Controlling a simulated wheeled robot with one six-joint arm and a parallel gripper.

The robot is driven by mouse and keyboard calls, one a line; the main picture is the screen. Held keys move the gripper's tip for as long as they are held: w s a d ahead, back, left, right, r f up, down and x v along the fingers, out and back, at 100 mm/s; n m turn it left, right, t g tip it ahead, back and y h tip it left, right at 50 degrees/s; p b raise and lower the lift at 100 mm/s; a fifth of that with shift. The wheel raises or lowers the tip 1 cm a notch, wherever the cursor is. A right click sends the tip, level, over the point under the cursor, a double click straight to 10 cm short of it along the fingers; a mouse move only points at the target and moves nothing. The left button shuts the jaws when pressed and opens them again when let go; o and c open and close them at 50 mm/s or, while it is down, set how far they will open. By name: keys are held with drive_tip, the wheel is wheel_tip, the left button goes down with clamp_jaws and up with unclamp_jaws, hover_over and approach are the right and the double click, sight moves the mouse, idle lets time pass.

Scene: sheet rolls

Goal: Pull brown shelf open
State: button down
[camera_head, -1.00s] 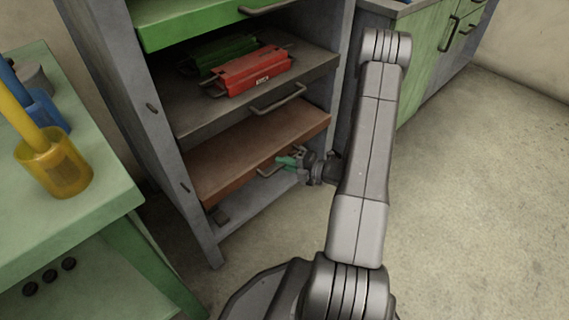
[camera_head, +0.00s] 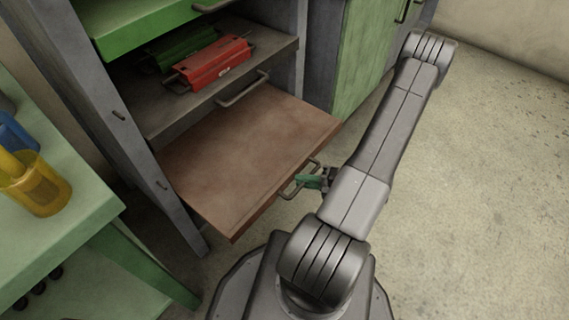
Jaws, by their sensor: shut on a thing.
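The brown shelf (camera_head: 240,155) is a flat pull-out board low in the grey cabinet. It sticks well out of the cabinet front, and its top is bare. Its metal handle (camera_head: 287,190) is on the front edge. My gripper (camera_head: 308,181), with green fingertips, is at the right part of this handle and shut on it. My arm partly hides the gripper's body.
Above are a grey shelf (camera_head: 168,124) with a red roll holder (camera_head: 213,65) and a green one (camera_head: 186,46), and a green shelf (camera_head: 150,24). A green table (camera_head: 75,215) with a yellow cup (camera_head: 42,194) stands left. Open floor (camera_head: 480,200) lies right.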

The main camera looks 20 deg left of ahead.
drive_tip(key=s+d, duration=0.2)
drive_tip(key=d, duration=0.4)
drive_tip(key=shift+s+p, duration=0.25)
drive_tip(key=shift+p, duration=0.15)
drive_tip(key=shift+d, duration=0.1)
drive_tip(key=c, duration=1.7)
unclamp_jaws()
drive_tip(key=shift+d, duration=0.1)
drive_tip(key=d+p, duration=0.1)
drive_tip(key=d, duration=0.3)
drive_tip(key=d+r+p, duration=0.1)
drive_tip(key=d, duration=0.4)
drive_tip(key=d+r, duration=0.1)
drive_tip(key=d, duration=0.3)
drive_tip(key=shift+d+r+p, duration=0.2)
drive_tip(key=shift+r+p, duration=0.05)
drive_tip(key=shift+p, duration=0.15)
drive_tip(key=shift+a+f+b, duration=0.4)
drive_tip(key=shift+a+b, duration=0.1)
drive_tip(key=shift+a, duration=1.8)
drive_tip(key=shift+a+f+b, duration=0.45)
drive_tip(key=shift+a, duration=1.9)
drive_tip(key=shift+a+f+b, duration=0.4)
drive_tip(key=shift+a+b, duration=0.1)
drive_tip(key=shift+a, duration=1.8)
